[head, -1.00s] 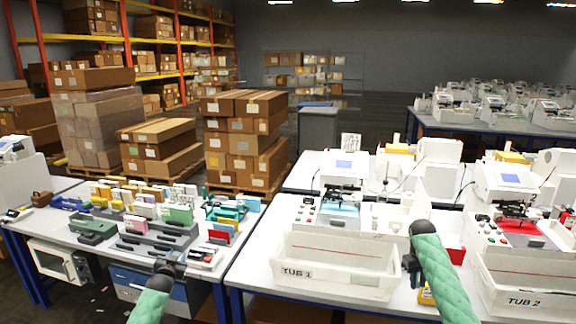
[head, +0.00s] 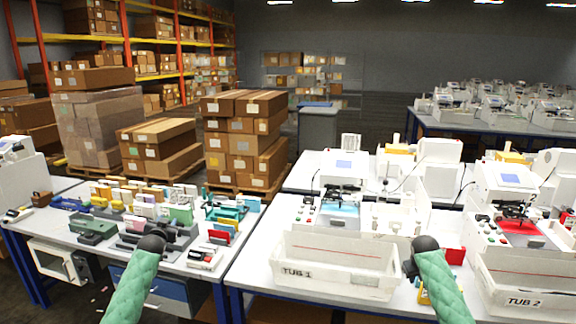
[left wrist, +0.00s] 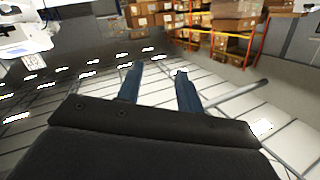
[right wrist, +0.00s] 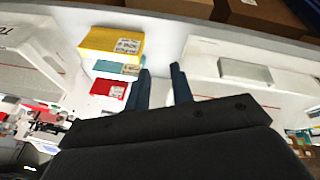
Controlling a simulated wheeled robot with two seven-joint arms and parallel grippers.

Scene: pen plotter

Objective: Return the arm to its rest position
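My left arm reaches in from the bottom left of the head view, and its gripper end (head: 152,243) is over the front of the left table. In the left wrist view the left gripper (left wrist: 155,78) has its two blue fingers apart with nothing between them. My right arm comes in at the bottom right, and its gripper end (head: 420,245) is between the two white tubs. In the right wrist view the right gripper (right wrist: 160,75) has its fingers a little apart and empty, with small boxes beyond them.
The tub marked TUB 1 (head: 335,281) stands left of my right gripper, the tub marked TUB 2 (head: 525,302) right of it. A yellow box (right wrist: 110,42) and a red box (right wrist: 109,94) lie near the right fingers. The left table holds several coloured boxes and grey holders.

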